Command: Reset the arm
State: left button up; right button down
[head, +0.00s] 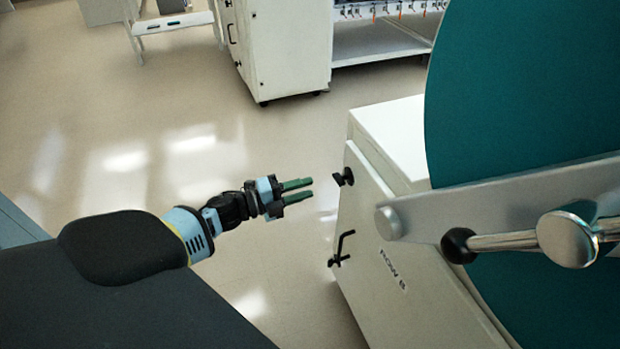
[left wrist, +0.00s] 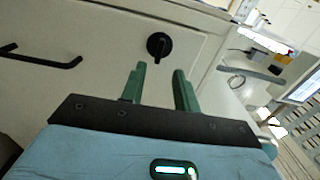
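My left gripper (head: 298,190) reaches in from the left in the head view, with its green fingers pointing right toward a white cabinet (head: 372,262). In the left wrist view the two green fingers (left wrist: 160,85) stand apart with a gap between them and nothing held. A black knob (head: 343,177) on the cabinet front is just beyond the fingertips. It also shows in the left wrist view (left wrist: 159,45), apart from the fingers. My right gripper is in neither view.
A black handle (head: 342,248) sits on the cabinet front below the knob. A large teal round door (head: 530,85) with a metal arm (head: 500,205) and a black ball-ended lever (head: 458,245) fills the right. Another white cabinet (head: 285,45) stands farther back. Open floor (head: 110,130) lies at left.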

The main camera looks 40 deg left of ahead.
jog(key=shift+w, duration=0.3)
